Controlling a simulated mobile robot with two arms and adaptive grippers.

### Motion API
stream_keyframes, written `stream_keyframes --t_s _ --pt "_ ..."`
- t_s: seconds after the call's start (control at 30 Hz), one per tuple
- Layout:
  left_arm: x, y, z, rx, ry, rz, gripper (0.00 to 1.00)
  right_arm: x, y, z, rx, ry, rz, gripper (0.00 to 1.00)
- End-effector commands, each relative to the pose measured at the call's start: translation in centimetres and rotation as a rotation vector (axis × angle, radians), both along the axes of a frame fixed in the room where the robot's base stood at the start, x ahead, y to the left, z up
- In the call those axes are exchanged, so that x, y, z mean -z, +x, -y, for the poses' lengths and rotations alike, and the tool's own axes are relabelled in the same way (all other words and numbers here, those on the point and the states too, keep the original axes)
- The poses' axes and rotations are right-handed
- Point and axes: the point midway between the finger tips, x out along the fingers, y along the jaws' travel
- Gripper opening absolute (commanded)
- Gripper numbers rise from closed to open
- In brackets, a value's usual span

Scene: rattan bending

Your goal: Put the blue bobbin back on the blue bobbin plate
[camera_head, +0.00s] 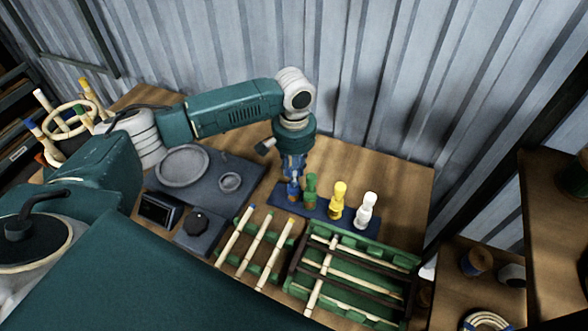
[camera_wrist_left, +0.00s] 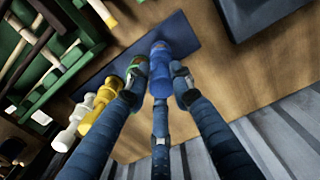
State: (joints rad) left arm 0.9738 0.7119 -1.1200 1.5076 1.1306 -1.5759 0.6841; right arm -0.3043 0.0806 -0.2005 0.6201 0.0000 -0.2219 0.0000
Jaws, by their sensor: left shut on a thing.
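The blue bobbin (camera_head: 293,190) is upright at the left end of the row of bobbins, over the left end of the dark blue bobbin plate (camera_head: 313,209). My left gripper (camera_head: 294,178) points down from above and is shut on the blue bobbin. In the left wrist view the blue bobbin (camera_wrist_left: 158,78) is between the fingers, with the plate (camera_wrist_left: 183,37) behind its far end. I cannot tell whether its base touches the plate. My right gripper is in neither view.
Green (camera_head: 311,187), yellow (camera_head: 338,200) and white (camera_head: 366,210) bobbins stand on the plate to the right, the green one close to my fingers. A green rack (camera_head: 398,262) with sticks is in front. A grey tray (camera_head: 222,205) is left. Corrugated wall (camera_head: 380,80) stands behind.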

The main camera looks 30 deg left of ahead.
Motion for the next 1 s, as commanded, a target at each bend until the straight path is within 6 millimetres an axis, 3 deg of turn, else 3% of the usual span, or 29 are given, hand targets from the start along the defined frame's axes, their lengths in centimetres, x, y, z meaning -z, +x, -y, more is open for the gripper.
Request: stream_keyframes --t_s 0.27,0.3,0.37,0.77,1.0 --pt "0.2 0.0 0.0 0.000 -0.001 0.000 0.00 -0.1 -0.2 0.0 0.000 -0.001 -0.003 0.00" --pt "0.2 0.0 0.0 0.000 -0.001 0.000 0.28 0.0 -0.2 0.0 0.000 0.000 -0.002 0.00" --pt "0.2 0.0 0.0 0.000 -0.001 0.000 0.40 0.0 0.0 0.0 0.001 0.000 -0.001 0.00" --pt "-0.5 0.1 0.0 -0.001 -0.001 0.004 0.40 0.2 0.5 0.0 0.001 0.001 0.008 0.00" --pt "-4.7 0.2 0.0 -0.001 -0.002 0.006 0.40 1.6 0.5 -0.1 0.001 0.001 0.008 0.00"
